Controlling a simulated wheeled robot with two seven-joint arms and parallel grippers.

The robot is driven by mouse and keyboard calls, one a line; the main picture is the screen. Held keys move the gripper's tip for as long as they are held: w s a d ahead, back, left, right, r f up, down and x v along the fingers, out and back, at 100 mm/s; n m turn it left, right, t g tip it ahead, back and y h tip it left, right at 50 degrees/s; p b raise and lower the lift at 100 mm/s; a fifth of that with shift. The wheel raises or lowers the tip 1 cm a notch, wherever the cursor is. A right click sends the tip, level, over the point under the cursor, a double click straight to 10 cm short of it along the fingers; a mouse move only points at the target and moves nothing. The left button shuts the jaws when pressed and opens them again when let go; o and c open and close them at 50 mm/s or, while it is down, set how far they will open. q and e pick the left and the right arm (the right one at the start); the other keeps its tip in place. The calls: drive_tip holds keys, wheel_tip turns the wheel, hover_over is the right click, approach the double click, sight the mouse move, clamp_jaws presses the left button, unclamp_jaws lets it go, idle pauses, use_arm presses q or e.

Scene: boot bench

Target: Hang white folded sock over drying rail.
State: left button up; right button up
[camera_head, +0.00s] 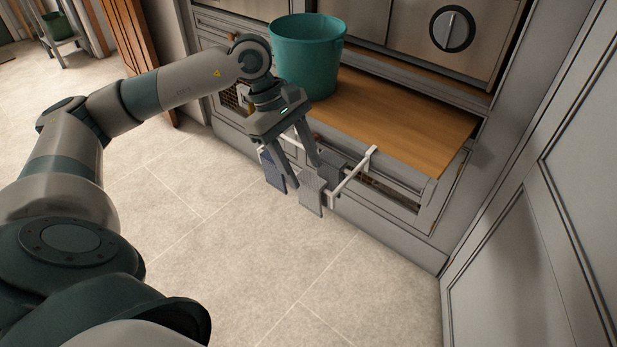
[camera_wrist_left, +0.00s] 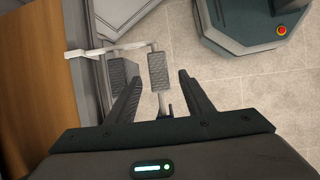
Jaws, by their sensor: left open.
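The white drying rail (camera_head: 350,179) sticks out from the front of the bench, and shows in the wrist view (camera_wrist_left: 108,49). No piece looks clearly white, so I cannot tell which is the white sock. My left gripper (camera_head: 304,174) is open, pointing down at the rail. In the wrist view its fingers (camera_wrist_left: 160,77) stand apart on either side of a grey textured piece (camera_wrist_left: 158,69), apparently not touching it. My right gripper is out of view.
A teal bucket (camera_head: 306,58) stands on the wooden bench top (camera_head: 405,118), behind the left gripper. A grey cabinet door (camera_head: 540,235) bounds the right side. The tiled floor (camera_head: 225,245) in front is clear.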

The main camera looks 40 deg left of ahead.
use_arm(q)
drive_tip(key=v, duration=1.1)
drive_tip(key=shift+r+p, duration=0.25)
drive_tip(key=shift+p, duration=0.1)
drive_tip(key=shift+a+r, duration=0.1)
